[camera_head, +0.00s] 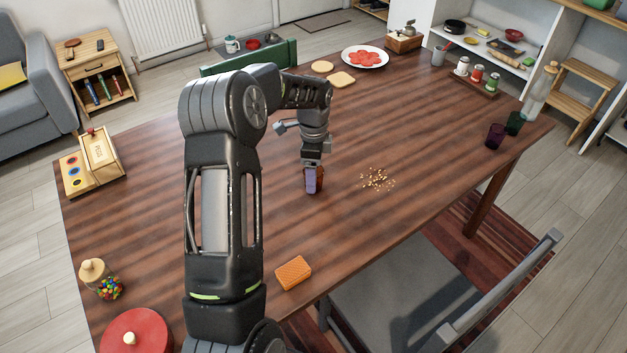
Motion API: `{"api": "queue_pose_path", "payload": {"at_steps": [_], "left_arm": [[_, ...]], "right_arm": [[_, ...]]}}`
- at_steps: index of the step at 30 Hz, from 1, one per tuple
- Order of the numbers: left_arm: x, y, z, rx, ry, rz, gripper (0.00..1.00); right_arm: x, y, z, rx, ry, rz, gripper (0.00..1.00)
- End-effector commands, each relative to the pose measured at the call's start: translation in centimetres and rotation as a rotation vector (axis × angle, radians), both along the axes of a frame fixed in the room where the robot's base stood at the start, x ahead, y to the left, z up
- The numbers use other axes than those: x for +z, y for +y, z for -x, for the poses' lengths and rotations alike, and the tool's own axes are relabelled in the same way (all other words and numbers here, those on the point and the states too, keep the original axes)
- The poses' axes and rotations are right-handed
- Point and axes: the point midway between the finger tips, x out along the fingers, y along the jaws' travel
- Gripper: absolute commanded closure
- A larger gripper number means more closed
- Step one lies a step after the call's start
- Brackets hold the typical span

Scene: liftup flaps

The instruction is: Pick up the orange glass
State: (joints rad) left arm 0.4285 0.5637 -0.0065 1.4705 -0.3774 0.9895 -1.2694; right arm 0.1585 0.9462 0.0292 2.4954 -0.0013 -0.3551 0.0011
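The orange glass (321,178) stands on the wooden table near the middle of the view. It looks dark orange-brown and is mostly hidden behind my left gripper (312,176). My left arm comes in from the bottom, left of centre, bends over the table and points its gripper down at the glass. A purplish finger covers the front of the glass, with orange-brown showing beside it. The gap between the fingers is too small and covered to tell whether they grip the glass. My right gripper is not in view.
The table (220,300) is mostly clear around the glass. Crumbs (378,180) lie to its right and an orange sponge (293,273) nearer the front. Two dark glasses (495,136) stand at the right edge. A candy jar (100,279) and red lid (134,333) are front left.

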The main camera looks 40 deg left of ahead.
Motion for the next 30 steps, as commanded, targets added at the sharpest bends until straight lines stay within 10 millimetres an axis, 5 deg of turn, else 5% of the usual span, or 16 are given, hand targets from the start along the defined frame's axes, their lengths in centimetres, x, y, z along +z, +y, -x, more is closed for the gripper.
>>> {"api": "queue_pose_path", "payload": {"at_steps": [27,30], "left_arm": [[0.02,0.01,-0.01,0.0,0.0,0.0,0.95],[0.04,0.0,-0.02,0.0,-0.001,-0.001,0.95]], "right_arm": [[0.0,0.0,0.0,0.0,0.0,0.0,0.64],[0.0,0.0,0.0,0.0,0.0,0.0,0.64]]}}
